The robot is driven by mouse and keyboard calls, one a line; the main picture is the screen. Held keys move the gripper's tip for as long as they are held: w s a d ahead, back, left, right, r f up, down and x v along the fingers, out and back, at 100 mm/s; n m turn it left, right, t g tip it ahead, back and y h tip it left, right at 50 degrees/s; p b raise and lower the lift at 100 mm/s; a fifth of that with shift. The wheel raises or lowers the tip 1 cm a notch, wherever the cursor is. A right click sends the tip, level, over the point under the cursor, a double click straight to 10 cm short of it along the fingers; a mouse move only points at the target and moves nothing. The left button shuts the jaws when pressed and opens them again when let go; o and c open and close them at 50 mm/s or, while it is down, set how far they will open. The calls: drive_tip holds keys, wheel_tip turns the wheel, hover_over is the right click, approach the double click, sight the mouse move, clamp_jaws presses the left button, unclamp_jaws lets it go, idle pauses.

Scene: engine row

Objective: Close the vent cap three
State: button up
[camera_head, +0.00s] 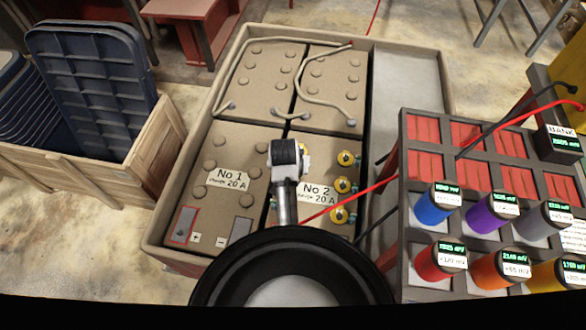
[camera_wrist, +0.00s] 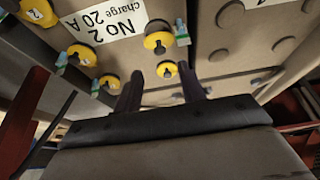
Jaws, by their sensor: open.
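The No 2 battery (camera_head: 318,208) carries several yellow vent caps. Three stand in a column along its right side: an upper cap (camera_head: 346,158), a middle cap (camera_head: 342,185) and a lower cap (camera_head: 339,215). My gripper (camera_head: 285,158) is over the battery's upper left and hides what lies beneath. In the wrist view my gripper (camera_wrist: 161,84) is open and empty, with one small yellow cap (camera_wrist: 166,69) seen between and beyond its fingers. A larger yellow cap (camera_wrist: 158,40) with a pale green tab lies farther out. I cannot read which cap is number three.
The No 1 battery (camera_head: 225,175) stands left of No 2. Bent rods (camera_head: 325,105) lie on the batteries behind. At the right is a rack (camera_head: 420,245) with coloured cylinders; a red cable (camera_head: 365,190) crosses toward No 2. A wooden crate (camera_head: 95,180) stands left.

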drive_tip(key=x, duration=0.7)
drive_tip(key=shift+w+f, duration=0.1)
drive_tip(key=shift+c, duration=0.4)
clamp_jaws()
drive_tip(key=s+f+t+b, duration=0.1)
drive_tip(key=f+t+b, duration=0.1)
drive_tip(key=shift+s+t+h, duration=0.35)
drive_tip(key=shift+t+h, duration=0.05)
drive_tip(key=shift+s+a+f+t+b, duration=0.15)
drive_tip(key=shift+s+f+t+b, duration=0.15)
drive_tip(key=shift+t+b, duration=0.8)
drive_tip(key=shift+r, duration=0.2)
